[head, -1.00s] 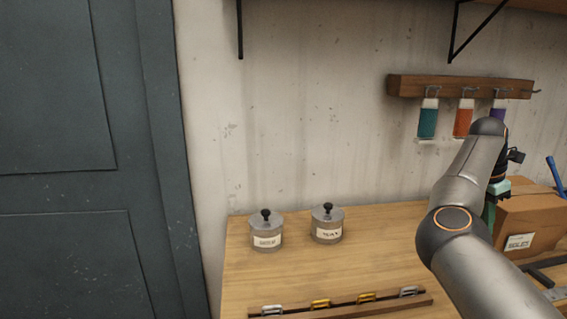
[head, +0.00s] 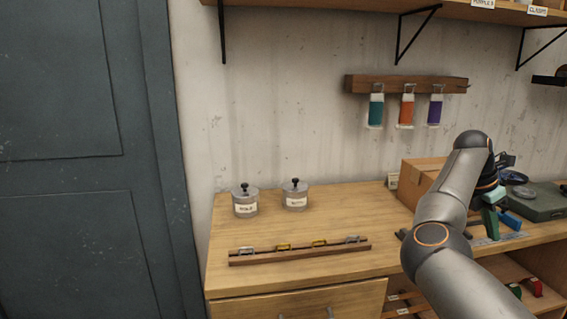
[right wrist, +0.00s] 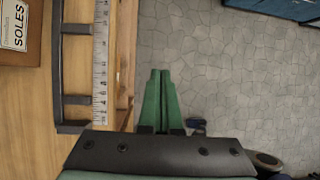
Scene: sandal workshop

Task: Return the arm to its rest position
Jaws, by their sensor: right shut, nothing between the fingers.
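My right arm comes in from the lower right of the head view, bent at the elbow. Its green-fingered gripper (head: 490,222) points down in front of the cardboard box, near the front of the workbench (head: 300,270). In the right wrist view the two green fingers (right wrist: 160,85) are together with nothing between them. They appear against the grey floor, just beyond the bench edge. My left gripper is in neither view now.
The cardboard box (head: 422,178), a green case (head: 540,205) and a steel ruler (right wrist: 100,60) lie near the right arm. Two lidded tins (head: 245,202) and a buckle rail (head: 300,252) stand left. Tiled floor (right wrist: 240,80) is open beyond the bench.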

